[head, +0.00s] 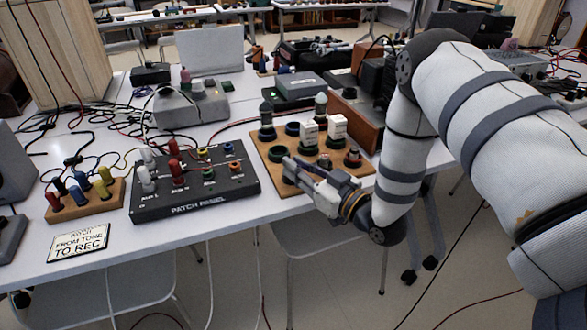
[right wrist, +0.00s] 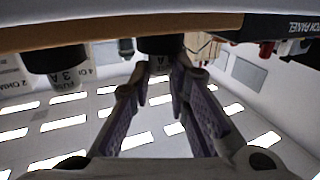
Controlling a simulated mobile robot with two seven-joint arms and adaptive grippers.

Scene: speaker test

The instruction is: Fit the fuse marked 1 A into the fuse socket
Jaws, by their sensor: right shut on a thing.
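A wooden board (head: 262,153) holds several dark round sockets. My right gripper (head: 287,165) is at its front-left part, beside a dark round socket (head: 278,153). In the right wrist view its fingertips (right wrist: 160,82) are closed on a small fuse (right wrist: 159,64) with a pale label. The fuse lines up with a black round socket (right wrist: 160,45); I cannot tell whether it is seated or just clear of it. Its marking is too small to read for sure. Another fuse, marked 3 A (right wrist: 66,78), stands in a black holder to the left. My left gripper is out of view.
White blocks (head: 309,133) and dark capped parts (head: 266,122) stand on the board. A black patch panel (head: 195,190) with plugs is close on the left, and a sign (head: 79,243) lies at the table's front. Grey and green boxes (head: 298,86) stand behind.

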